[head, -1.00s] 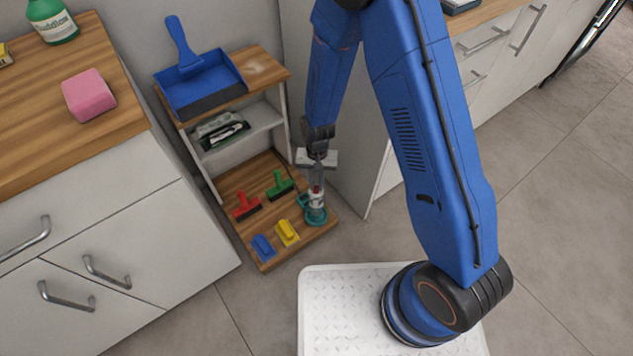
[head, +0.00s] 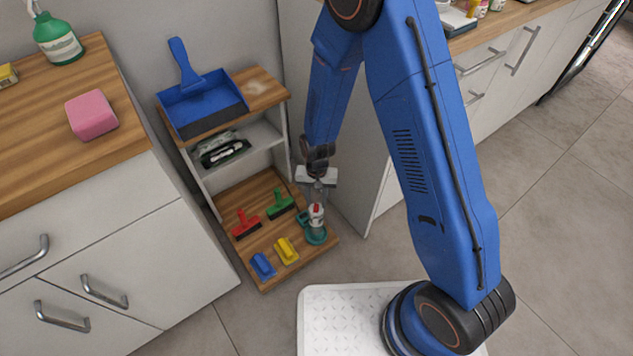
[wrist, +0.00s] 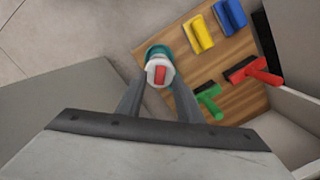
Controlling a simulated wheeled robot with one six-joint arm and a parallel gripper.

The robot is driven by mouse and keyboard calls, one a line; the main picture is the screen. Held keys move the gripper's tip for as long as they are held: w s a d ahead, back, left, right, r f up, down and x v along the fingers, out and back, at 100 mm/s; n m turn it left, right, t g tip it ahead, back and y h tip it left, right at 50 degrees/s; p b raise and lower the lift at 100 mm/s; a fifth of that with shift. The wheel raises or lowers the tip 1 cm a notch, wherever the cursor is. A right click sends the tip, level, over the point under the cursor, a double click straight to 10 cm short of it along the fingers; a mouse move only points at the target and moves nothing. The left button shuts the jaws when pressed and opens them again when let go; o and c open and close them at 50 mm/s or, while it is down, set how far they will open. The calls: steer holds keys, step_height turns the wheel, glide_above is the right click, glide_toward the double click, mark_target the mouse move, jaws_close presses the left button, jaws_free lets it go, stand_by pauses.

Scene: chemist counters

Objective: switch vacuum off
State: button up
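The vacuum (head: 316,235) is a small teal and white handheld device with a red button on its top. It stands upright on the bottom wooden board of the low shelf, at its right front corner. My gripper (head: 318,190) points down right above it. In the wrist view the vacuum's white top with the red button (wrist: 160,75) shows between my two grey fingers (wrist: 160,90). The fingers are apart, one on each side, and I see no clear contact. The vacuum's lower body is mostly hidden in the wrist view.
On the same board lie a red brush (head: 245,226), a green brush (head: 280,205), a yellow tool (head: 286,250) and a blue tool (head: 263,266). A blue dustpan (head: 203,105) rests on the shelf top. Cabinets (head: 125,270) flank the shelf.

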mark_target(317, 204)
step_height(317, 204, up, 16)
steer(key=w, duration=0.1)
steer(key=shift+w+d+r, duration=0.15)
steer(key=shift+w, duration=0.15)
stand_by(0.7)
